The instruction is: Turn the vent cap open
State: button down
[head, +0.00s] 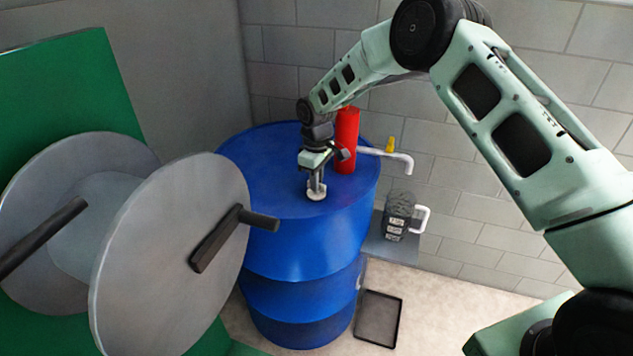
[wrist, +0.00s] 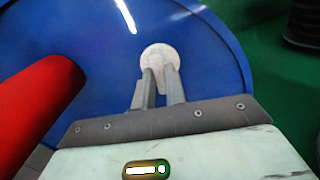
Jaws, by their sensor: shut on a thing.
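The vent cap (head: 317,194) is a small white round cap on top of the blue drum (head: 310,245). It also shows in the wrist view as a pale disc (wrist: 159,54) on the drum's blue lid. My gripper (head: 316,186) points down at the cap from above. In the wrist view its two fingers (wrist: 160,78) are close together over the cap and shut on it. The fingers hide the cap's near middle part, so I cannot tell how far it is turned.
A dark jug (head: 398,215) sits on a grey stand below. Large grey discs (head: 175,260) stand at left. A black tray (head: 378,318) lies on the floor.

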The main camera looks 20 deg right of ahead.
jog(key=shift+n, duration=0.8)
jog(key=c, duration=1.4)
grip_release()
jog(key=shift+c, duration=0.2)
notch_tip(320, 180, up, 18)
jog(key=b, duration=0.3)
jog(key=shift+f, duration=0.25)
